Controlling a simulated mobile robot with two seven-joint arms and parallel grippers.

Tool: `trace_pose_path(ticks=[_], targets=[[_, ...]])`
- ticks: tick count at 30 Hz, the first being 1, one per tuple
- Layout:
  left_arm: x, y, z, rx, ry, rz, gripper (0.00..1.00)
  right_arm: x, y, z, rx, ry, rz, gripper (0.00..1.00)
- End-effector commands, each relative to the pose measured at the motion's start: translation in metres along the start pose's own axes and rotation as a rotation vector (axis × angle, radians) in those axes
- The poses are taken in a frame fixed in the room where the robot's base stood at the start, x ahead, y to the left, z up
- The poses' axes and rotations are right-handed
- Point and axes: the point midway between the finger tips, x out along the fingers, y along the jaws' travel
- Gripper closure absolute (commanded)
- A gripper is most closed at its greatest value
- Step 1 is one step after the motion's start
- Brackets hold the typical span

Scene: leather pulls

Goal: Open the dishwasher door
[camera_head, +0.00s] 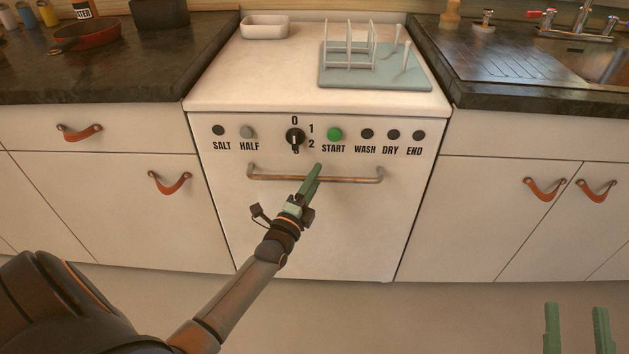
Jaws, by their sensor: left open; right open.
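The white dishwasher (310,235) stands between the cabinets with its door closed. Its handle is a horizontal bar (350,180), copper-coloured along the middle, with grey bent ends. My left gripper (316,170) is open, and its green fingers reach up to the middle of the bar, overlapping it in the picture. I cannot tell whether the fingers touch the bar or have it between them. My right gripper (577,312) is open and empty at the bottom right, low and well away from the dishwasher.
The control panel has a dial (295,137) and a green start button (335,134). A dish rack (375,68) and a white dish (265,26) stand on top. Cabinets with leather pulls (169,184) flank both sides. The floor (400,310) in front is clear.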

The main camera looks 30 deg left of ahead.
Motion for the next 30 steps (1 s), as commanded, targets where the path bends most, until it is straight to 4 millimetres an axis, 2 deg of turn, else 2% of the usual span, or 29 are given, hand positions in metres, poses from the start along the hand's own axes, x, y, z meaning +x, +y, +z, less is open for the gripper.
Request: trace_pose_path(ticks=[9, 22, 30], targets=[[0.0018, -0.0002, 0.0001, 0.000, 0.000, 0.000, 0.52, 0.0003, 0.0003, -0.0028, -0.003, 0.011, 0.000, 0.50], [0.0015, -0.0001, 0.0003, 0.000, 0.000, 0.000, 1.00, 0.0003, 0.0002, -0.0027, -0.003, 0.010, 0.000, 0.50], [0.0014, -0.0001, 0.0002, 0.000, 0.000, 0.000, 1.00, 0.0003, 0.0002, -0.0025, -0.002, 0.009, 0.000, 0.50]])
